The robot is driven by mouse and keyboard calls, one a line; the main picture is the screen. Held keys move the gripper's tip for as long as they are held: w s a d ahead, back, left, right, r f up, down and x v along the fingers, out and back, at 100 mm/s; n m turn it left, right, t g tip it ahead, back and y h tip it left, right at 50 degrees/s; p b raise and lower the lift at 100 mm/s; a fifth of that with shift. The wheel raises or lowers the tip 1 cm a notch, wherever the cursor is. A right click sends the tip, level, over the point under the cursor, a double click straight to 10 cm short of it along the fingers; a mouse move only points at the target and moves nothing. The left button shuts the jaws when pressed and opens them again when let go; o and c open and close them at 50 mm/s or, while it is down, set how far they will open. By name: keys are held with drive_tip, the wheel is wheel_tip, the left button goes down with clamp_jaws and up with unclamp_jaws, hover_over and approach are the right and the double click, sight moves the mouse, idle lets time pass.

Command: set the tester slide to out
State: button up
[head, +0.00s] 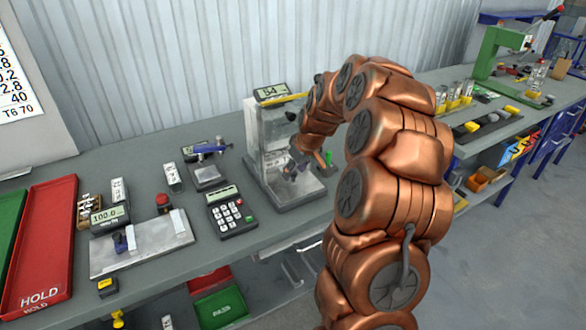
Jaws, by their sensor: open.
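The tester (253,128) looks to be the grey upright stand at the back of the table, with a small display (272,92) on top and a flat grey base (312,190). My copper arm reaches across from the right. My gripper (291,174) is open, low over the tester's base and in front of its upright. I cannot tell whether it touches anything. The tester slide cannot be made out clearly; the gripper and arm cover part of the base and upright, so its position cannot be told.
A calculator-like keypad (231,211) lies just left of the tester. Further left are a blue-topped gauge (209,150), a metal fixture plate (150,248) with a 100.0 display and a red HOLD tray (48,240). A green press (495,52) stands far right.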

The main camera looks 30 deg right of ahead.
clamp_jaws()
idle(0.4)
